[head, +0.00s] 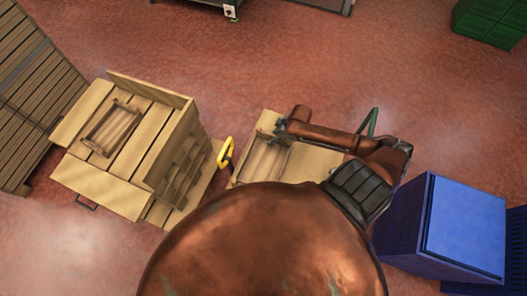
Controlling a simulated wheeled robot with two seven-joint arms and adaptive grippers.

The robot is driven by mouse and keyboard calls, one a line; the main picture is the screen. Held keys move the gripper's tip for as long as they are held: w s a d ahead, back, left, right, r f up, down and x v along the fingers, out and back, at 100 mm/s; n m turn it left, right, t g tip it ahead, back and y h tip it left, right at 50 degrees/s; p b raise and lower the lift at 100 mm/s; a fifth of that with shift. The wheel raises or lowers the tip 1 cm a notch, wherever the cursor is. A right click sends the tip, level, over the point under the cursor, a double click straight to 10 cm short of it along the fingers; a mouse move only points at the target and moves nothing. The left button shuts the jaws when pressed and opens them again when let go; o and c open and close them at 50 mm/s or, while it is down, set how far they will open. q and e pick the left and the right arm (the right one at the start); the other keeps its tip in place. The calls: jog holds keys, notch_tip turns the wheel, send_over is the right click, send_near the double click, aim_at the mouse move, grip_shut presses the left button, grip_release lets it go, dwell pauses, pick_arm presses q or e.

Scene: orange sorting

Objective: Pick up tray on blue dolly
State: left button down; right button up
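No blue dolly can be made out for certain, and I cannot tell which wooden piece is the task's tray. A light wooden box or tray (258,158) lies in the middle, partly covered by my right arm and by my own copper body. My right gripper (288,122) is at the far end of the copper arm, over or beside the back edge of this wooden piece. Its fingers are too small and dark to show whether they are open, and contact is unclear. My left gripper is not in view.
A pale wooden crate stack (150,195) stands left, with a small wooden frame (112,128) on top. A yellow handle (225,153) and green handle (371,122) flank the middle piece. A blue box (465,225) stands right, green crates (490,22) back right. The back floor is mostly clear.

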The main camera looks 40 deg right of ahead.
grip_shut()
dwell(0.4)
jog(key=shift+r, duration=0.15)
